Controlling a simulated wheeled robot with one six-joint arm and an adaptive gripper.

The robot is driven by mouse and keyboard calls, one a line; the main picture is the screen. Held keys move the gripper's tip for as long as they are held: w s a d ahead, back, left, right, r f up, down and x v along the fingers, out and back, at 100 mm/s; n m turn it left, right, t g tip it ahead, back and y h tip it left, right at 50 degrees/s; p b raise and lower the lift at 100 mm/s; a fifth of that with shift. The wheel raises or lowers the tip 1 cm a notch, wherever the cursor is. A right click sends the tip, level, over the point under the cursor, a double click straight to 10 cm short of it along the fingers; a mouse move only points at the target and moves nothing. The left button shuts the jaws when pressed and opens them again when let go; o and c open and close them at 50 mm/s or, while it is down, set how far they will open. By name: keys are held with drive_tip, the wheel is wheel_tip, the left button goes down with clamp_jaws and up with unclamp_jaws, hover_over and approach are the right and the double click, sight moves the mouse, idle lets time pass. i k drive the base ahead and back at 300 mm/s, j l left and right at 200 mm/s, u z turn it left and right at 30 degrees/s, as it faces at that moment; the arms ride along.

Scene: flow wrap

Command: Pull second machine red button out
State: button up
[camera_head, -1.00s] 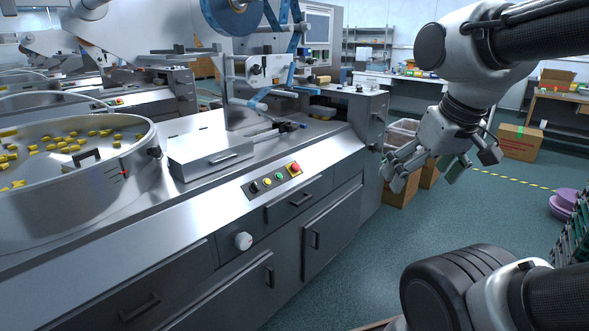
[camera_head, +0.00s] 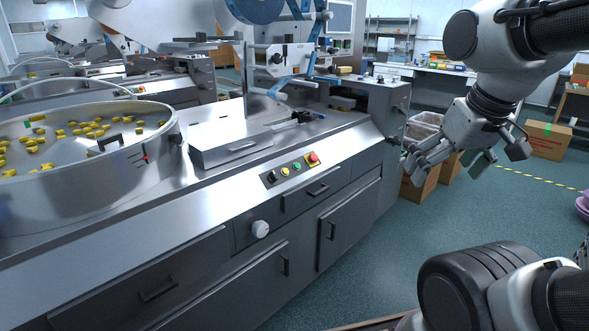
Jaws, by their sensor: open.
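The red button (camera_head: 313,158) sits at the right end of a small control panel (camera_head: 290,170) on the sloped front edge of the nearest machine (camera_head: 150,225). A green, a yellow and a black control lie to its left on the panel. My gripper (camera_head: 445,163) hangs in the air to the right of the button, open and empty, well apart from it.
A round metal bowl (camera_head: 150,172) with several yellow pieces stands on the machine at left. Cardboard boxes (camera_head: 546,141) stand on the floor at right. The green floor before the machine is clear.

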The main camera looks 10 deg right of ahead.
sight(314, 157)
drive_tip(key=i+l, duration=0.15)
drive_tip(key=i, duration=0.5)
drive_tip(key=i+l+z, duration=0.1)
drive_tip(key=i, duration=0.5)
